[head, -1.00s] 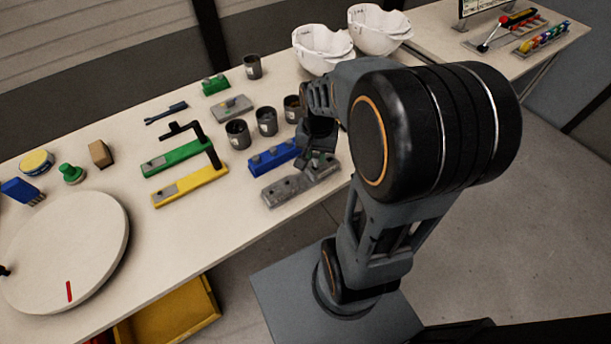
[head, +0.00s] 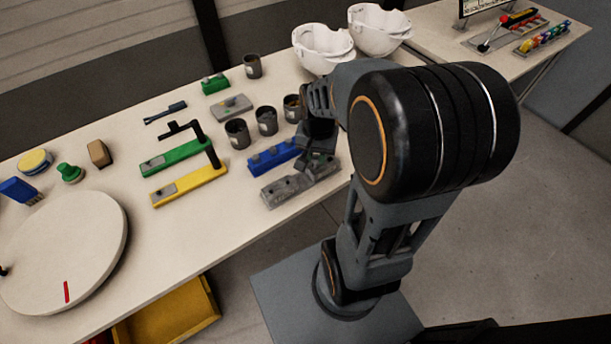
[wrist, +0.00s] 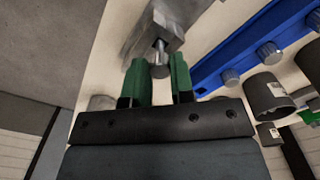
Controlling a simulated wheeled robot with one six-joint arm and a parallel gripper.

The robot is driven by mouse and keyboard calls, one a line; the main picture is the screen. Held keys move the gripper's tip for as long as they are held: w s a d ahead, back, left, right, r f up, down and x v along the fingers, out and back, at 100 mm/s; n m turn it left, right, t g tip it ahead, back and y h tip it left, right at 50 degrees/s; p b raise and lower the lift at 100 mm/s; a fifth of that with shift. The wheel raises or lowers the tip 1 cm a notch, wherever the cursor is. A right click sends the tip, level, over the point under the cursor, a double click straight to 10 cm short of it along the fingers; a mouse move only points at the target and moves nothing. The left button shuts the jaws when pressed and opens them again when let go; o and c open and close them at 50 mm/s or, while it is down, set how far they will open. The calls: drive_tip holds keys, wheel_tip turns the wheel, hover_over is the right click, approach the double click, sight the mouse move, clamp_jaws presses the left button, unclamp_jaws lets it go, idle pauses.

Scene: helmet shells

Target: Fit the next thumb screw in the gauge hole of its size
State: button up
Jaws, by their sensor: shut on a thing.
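My gripper (wrist: 158,82) has green fingertips and is shut on a small grey thumb screw (wrist: 160,68), whose shank points toward the grey gauge block (wrist: 182,14) in the wrist view. I cannot tell whether the shank's tip is in a hole. In the head view the gauge block (head: 283,191) lies near the table's front edge, and my gripper (head: 308,165) is over its right part, hiding that end. The blue rack (head: 262,169) lies just behind the gauge. In the wrist view several knurled thumb screws (wrist: 268,52) stand in the blue rack (wrist: 240,42).
Dark cups (head: 237,134) stand behind the blue rack. Yellow (head: 185,189) and green (head: 172,160) fixtures with black posts lie to the left, with a round white turntable (head: 65,245) farther left. White helmet shells (head: 320,47) stand at the back.

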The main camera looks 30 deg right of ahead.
drive_tip(key=shift+f+b, duration=0.85)
drive_tip(key=shift+f, duration=0.35)
idle(0.5)
drive_tip(key=o, duration=0.9)
drive_tip(key=shift+o, duration=0.2)
wheel_tip(320, 180, up, 14)
drive_tip(key=p, duration=0.2)
drive_tip(key=shift+f, duration=0.1)
